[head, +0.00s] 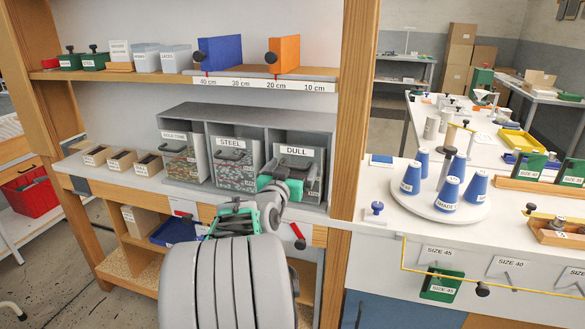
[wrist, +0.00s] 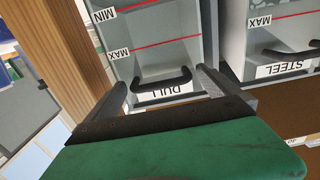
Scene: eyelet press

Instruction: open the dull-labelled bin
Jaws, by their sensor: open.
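The dull bin (head: 310,168) is the rightmost of the labelled bins in the grey cabinet, with a white DULL label above a dark handle. It appears closed in its slot. In the wrist view the dull bin (wrist: 165,52) shows upside down, with its dark bar handle (wrist: 163,86) beside the label. My gripper (head: 283,181) is in front of this bin and hides part of its front. In the wrist view my gripper (wrist: 160,80) is open, with one finger on each side of the handle and nothing held. Whether the fingertips touch the bin front is unclear.
The steel bin (head: 236,163) stands directly left of the dull bin, and another bin (head: 181,155) is farther left. A wooden post (head: 354,110) rises close on the right. A shelf (head: 150,77) with blue and orange blocks runs above. Small trays (head: 122,160) line the left ledge.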

